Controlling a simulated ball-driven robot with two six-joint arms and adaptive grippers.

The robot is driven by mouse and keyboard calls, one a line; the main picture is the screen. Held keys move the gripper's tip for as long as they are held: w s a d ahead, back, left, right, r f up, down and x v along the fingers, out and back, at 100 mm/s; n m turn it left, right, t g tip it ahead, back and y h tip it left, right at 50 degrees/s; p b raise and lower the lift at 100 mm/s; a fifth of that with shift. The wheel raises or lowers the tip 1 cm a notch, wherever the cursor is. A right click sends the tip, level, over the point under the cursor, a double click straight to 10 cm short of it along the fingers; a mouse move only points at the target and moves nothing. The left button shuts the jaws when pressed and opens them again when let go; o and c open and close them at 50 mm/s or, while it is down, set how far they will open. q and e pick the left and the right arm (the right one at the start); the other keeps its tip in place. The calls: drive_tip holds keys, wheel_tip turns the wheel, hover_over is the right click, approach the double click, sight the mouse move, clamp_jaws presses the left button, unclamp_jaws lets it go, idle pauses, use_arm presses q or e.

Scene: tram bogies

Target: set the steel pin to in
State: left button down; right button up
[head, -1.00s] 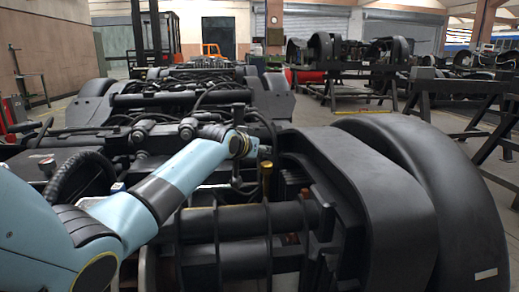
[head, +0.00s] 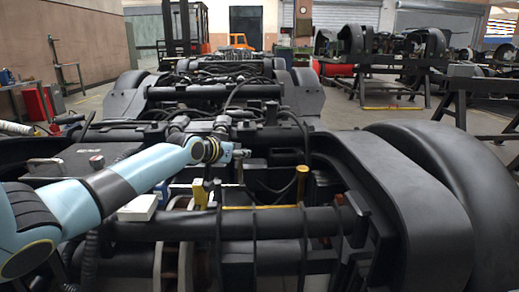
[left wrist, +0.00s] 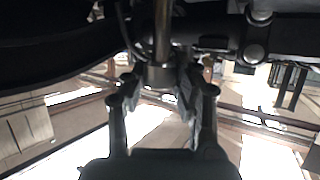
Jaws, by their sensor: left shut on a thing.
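In the left wrist view, my left gripper (left wrist: 163,88) has its two fingers on either side of a steel pin (left wrist: 162,35). In the head view, my left arm reaches in from the left over the near bogie (head: 280,222). Its wrist is above the frame, left of a yellow-topped post. The fingers and the pin are too small and dark to make out clearly there. My right gripper is in neither view.
The yellow-topped post (head: 302,172) stands just right of the wrist. A large black curved cover (head: 440,190) fills the right side. A white-topped box (head: 138,207) sits below the forearm. More bogie parts and a forklift (head: 185,30) stand behind.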

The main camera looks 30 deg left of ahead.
use_arm(q)
drive_tip(key=shift+s+a, duration=0.5)
drive_tip(key=shift+a, duration=0.15)
drive_tip(key=shift+s+a, duration=0.45)
drive_tip(key=shift+a, duration=0.2)
drive_tip(key=shift+f, duration=0.1)
drive_tip(key=c, duration=1)
unclamp_jaws()
drive_tip(key=shift+s+a, duration=0.2)
drive_tip(key=v, duration=1.2)
